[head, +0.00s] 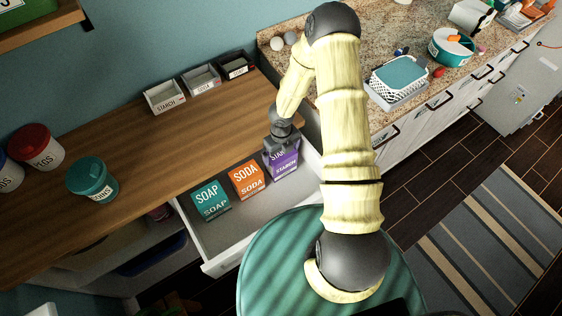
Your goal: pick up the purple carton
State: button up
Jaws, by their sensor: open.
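The purple carton (286,166), labelled starch, stands in an open white drawer (240,225) in the head view, at the right end of a row of cartons. My gripper (281,150) is at the top of the purple carton, coming from above. It is open. Its fingers hide part of the carton's top, and I cannot tell whether they touch it.
An orange soda carton (246,181) and a teal soap carton (210,199) stand to the left in the same drawer. The wooden counter (150,135) edge is close behind, with small labelled bins (164,97) on it. A granite counter (400,45) lies to the right.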

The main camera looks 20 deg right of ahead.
jog(key=shift+w+f+p, duration=0.15)
jog(key=shift+f+p, duration=0.1)
jog(key=shift+f, duration=1.05)
jog(key=shift+w+f+p, duration=0.15)
jog(key=shift+f+p, duration=0.1)
jog(key=shift+f, duration=1.05)
jog(key=shift+s+a, duration=0.1)
jog(key=c, duration=1)
jog(key=shift+c, duration=0.2)
jog(key=shift+r, duration=0.15)
notch_tip(320, 180, up, 28)
jog(key=p, duration=0.1)
